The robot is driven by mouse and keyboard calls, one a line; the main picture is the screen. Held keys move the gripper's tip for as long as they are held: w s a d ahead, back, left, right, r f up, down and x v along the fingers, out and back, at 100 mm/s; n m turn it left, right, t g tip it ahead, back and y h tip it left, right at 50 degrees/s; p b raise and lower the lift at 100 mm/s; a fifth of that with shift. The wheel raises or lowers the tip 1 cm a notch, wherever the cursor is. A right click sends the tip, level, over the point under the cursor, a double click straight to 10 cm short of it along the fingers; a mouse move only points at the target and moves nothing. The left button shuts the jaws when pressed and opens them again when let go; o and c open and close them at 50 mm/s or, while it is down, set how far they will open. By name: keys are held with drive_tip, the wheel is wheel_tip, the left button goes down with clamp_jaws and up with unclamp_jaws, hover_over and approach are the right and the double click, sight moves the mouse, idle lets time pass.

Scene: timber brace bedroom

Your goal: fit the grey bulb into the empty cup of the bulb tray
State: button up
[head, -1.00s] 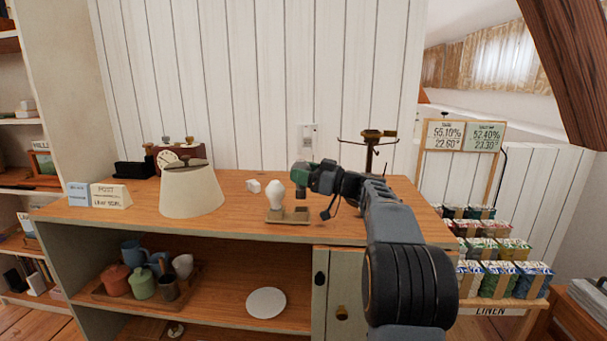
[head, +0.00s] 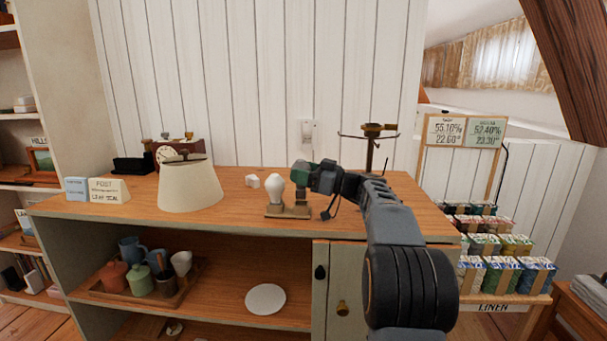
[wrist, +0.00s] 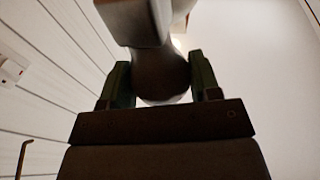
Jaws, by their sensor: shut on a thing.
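The bulb tray (head: 275,216) sits on the wooden counter, with a white bulb (head: 275,187) upright at its left end.
A cream lampshade (head: 190,187) stands left of the tray, and a small white block (head: 252,181) lies behind it. A dark stand with arms (head: 370,150) rises behind my arm. A light switch (head: 308,132) is on the wall. The counter in front is clear.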

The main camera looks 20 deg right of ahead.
drive_tip(key=shift+f, duration=0.25)
drive_tip(key=o, duration=1.1)
drive_tip(key=shift+f, duration=0.1)
drive_tip(key=shift+d, duration=0.1)
